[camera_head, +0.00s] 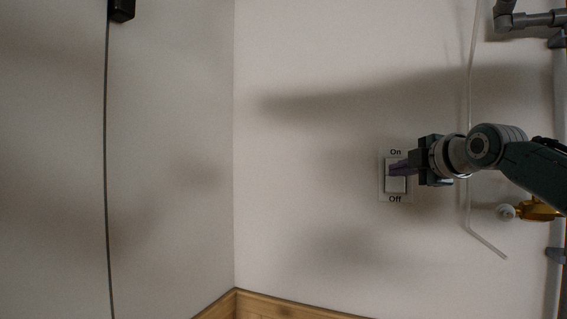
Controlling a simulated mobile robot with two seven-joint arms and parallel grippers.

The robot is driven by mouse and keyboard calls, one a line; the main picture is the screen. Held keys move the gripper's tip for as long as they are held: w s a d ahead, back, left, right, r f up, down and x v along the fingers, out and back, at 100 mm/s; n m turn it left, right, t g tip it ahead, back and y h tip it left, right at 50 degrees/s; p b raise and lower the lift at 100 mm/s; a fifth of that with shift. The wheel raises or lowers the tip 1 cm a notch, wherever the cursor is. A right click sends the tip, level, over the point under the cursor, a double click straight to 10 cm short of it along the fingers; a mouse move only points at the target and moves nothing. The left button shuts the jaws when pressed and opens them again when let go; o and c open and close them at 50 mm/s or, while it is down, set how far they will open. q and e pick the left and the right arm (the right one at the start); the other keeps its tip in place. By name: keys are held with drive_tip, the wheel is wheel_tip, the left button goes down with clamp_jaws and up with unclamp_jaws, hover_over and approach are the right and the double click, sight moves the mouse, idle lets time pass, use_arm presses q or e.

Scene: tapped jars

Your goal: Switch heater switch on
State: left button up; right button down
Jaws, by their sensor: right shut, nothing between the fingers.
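The heater switch (396,186) is a pale rocker on a square wall plate, with "On" printed above it and "Off" below. My right gripper (394,169) comes in from the right and is shut, with nothing held. Its fingertips are over the upper part of the rocker, on the "On" side, and hide that part. They look close to or touching the switch, but I cannot tell contact for sure. I cannot tell which way the rocker is tilted. My left gripper is not in view.
A thin pale tube (470,100) runs down the wall behind my right arm. A brass valve (537,210) with a pale end is at the right, below the arm. Grey pipe fittings (530,20) are at top right. A cabinet panel (170,160) fills the left; the wall between is clear.

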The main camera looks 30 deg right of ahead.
drive_tip(key=shift+s+a+f, duration=0.1)
drive_tip(key=shift+s+a, duration=0.1)
idle(0.3)
drive_tip(key=s+a, duration=0.1)
drive_tip(key=s+a+f+p, duration=0.1)
drive_tip(key=s+a+p, duration=0.1)
drive_tip(key=shift+a+f, duration=0.25)
drive_tip(key=shift+a, duration=0.1)
idle(0.7)
